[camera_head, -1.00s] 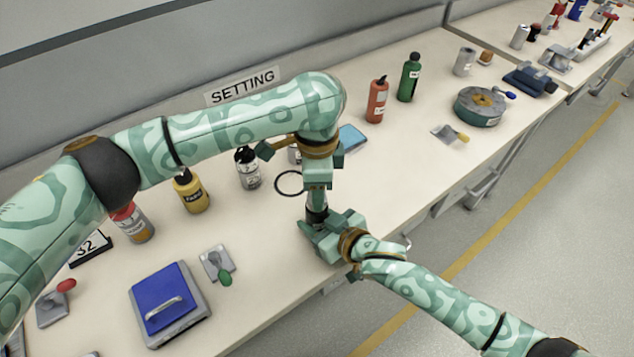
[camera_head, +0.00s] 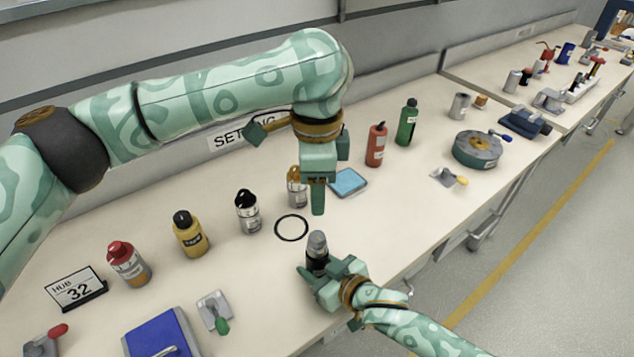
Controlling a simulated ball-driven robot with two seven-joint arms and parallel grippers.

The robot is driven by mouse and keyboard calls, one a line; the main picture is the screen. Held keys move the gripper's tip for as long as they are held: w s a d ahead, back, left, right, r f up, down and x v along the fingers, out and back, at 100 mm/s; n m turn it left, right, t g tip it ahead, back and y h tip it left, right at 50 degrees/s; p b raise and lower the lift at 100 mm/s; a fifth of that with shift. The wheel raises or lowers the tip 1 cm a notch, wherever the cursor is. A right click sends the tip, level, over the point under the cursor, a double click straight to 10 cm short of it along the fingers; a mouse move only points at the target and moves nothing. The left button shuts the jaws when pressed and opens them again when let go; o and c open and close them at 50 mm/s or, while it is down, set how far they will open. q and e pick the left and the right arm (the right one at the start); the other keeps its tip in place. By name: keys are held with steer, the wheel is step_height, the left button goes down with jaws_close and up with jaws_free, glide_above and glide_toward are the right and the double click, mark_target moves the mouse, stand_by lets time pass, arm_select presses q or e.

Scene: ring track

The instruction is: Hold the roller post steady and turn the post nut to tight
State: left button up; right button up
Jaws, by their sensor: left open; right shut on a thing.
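The roller post (camera_head: 316,259) stands upright near the front edge of the bench, a dark cylinder. The post nut (camera_head: 317,241) looks like the grey cap on its top. My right gripper (camera_head: 317,272) is shut on the roller post low on its body, and its jaws hide the lower part. My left gripper (camera_head: 318,205) is open and points down above the post, apart from the nut, with a clear gap between them. Only one of its fingers shows plainly.
A black ring (camera_head: 291,228) lies flat behind the post. Several bottles, including a yellow one (camera_head: 190,235) and a silver one (camera_head: 247,212), stand along the back. A blue pad (camera_head: 348,182) lies behind my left gripper. A toggle clamp (camera_head: 214,312) and a blue-lidded box (camera_head: 160,335) are front left.

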steer(key=o, duration=1.2)
